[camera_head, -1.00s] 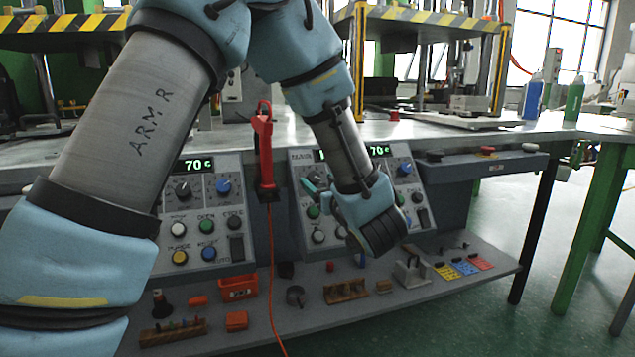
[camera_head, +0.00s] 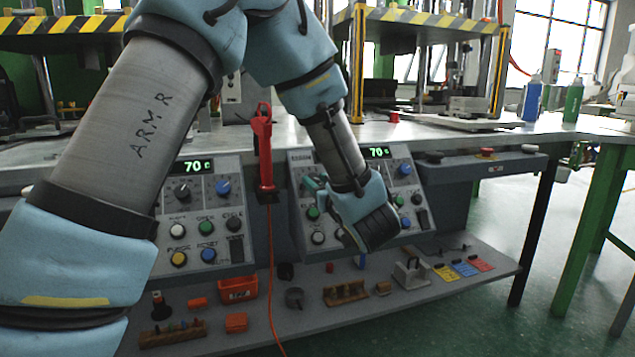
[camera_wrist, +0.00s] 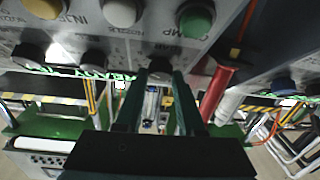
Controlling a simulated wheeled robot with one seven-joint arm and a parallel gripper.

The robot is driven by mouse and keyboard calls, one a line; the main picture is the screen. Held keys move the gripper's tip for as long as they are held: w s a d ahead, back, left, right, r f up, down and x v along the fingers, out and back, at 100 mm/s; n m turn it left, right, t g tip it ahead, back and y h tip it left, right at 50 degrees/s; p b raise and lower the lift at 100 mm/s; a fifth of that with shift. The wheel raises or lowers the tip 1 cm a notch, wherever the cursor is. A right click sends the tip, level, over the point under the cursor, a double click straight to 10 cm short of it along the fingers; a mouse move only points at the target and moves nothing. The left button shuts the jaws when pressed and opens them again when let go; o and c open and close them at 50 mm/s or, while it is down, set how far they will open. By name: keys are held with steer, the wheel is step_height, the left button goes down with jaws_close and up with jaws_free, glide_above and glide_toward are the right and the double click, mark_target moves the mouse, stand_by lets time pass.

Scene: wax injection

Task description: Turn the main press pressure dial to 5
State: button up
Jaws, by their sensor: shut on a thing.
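The right control panel (camera_head: 408,185) faces me on the front of the bench. My gripper (camera_head: 312,184) reaches its upper left part, with teal fingers against the panel. In the wrist view, my gripper (camera_wrist: 160,78) has its two dark green fingers closed around a small dark dial (camera_wrist: 160,67) at the panel. The dial is mostly hidden by the fingers, and its scale and setting cannot be read. A blue dial (camera_head: 404,170) shows right of my wrist, below a green 70 C display (camera_head: 378,152). My forearm and wrist cover the panel's middle.
In the wrist view, a green button (camera_wrist: 196,20) and a white button (camera_wrist: 120,12) sit close to the fingers. A red-handled tool (camera_head: 264,150) hangs between the panels with an orange cable. The left panel (camera_head: 208,225) and a lower shelf (camera_head: 335,308) with small parts are nearby.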

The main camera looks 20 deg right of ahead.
jaws_close()
steer(key=shift+d+n+y, duration=0.1)
steer(key=shift+n+y, duration=0.2)
steer(key=shift+n, duration=0.2)
steer(key=n+y, duration=0.1)
steer(key=n, duration=0.1)
steer(key=n+y, duration=0.1)
steer(key=shift+d+n, duration=0.2)
steer(key=shift+n, duration=0.2)
steer(key=n+g+y, duration=0.1)
steer(key=n, duration=0.1)
steer(key=n+g+y, duration=0.1)
steer(key=n+y, duration=0.1)
steer(key=n+g+y+p, duration=0.1)
steer(key=n, duration=0.2)
steer(key=shift+w+d+r+y, duration=0.1)
steer(key=shift+d+r+y, duration=0.2)
steer(key=n+g+p, duration=0.1)
steer(key=n, duration=0.1)
steer(key=n+g+y+p, duration=0.1)
steer(key=n, duration=0.1)
steer(key=n+g, duration=0.1)
steer(key=n, duration=0.1)
steer(key=shift+w+d+r+g+y+p, duration=0.2)
steer(key=shift+r+g+y+p, duration=0.1)
steer(key=shift+g+y+p, duration=0.1)
steer(key=shift+w+n+g+p, duration=0.1)
steer(key=shift+n+g+p, duration=0.95)
steer(key=shift+n, duration=0.55)
steer(key=shift+g, duration=0.25)
